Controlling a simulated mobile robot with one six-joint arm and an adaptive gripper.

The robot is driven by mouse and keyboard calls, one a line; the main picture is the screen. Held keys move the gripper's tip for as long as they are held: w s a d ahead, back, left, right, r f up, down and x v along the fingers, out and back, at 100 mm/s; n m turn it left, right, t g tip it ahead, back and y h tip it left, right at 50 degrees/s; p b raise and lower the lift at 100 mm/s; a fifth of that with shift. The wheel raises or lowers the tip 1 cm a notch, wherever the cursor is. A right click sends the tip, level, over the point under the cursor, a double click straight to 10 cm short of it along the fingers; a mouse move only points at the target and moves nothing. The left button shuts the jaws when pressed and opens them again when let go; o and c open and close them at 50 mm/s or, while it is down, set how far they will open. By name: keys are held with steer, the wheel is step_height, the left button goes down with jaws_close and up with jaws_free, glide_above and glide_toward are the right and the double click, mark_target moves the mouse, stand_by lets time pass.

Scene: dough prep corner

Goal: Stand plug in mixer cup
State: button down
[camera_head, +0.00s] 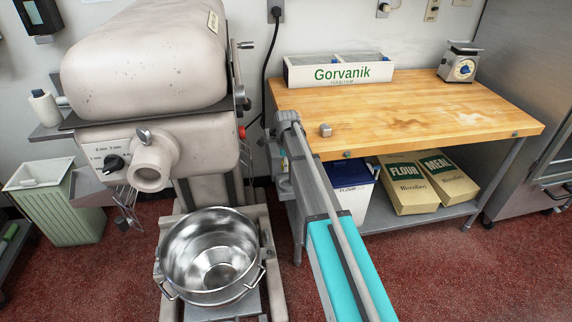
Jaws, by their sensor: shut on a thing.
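The big beige mixer (150,60) stands at the left. A round hub (148,176) with a hollow mouth juts from its front; I cannot tell whether this is the mixer cup. A shiny steel bowl (210,255) sits low in front of the mixer. My arm reaches up from the lower right and bends down between mixer and table. My gripper (283,184) is at its end, beside the table's left end and apart from the hub. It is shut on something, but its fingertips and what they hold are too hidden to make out. I cannot pick out the plug.
A small grey metal block (325,130) lies near the front left of the wooden table (420,110). A white Gorvanik box (340,72) and a scale (459,65) stand at its back. Flour and meal bags (408,187) fill the shelf below. A pale bin (58,205) stands left.

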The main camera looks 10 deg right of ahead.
steer(key=shift+f+b, duration=2.35)
steer(key=shift+f, duration=0.25)
steer(key=shift+d+f+b, duration=0.1)
steer(key=shift+f+b, duration=1)
steer(key=shift+f, duration=0.05)
steer(key=shift+c, duration=0.7)
jaws_free()
steer(key=shift+r, duration=0.1)
steer(key=shift+r+p, duration=4)
steer(key=shift+p, duration=0.1)
steer(key=s+n, duration=2.1)
steer(key=s, duration=0.8)
steer(key=shift+d+r+p, duration=0.25)
steer(key=shift+r+p, duration=0.1)
steer(key=shift+r, duration=0.05)
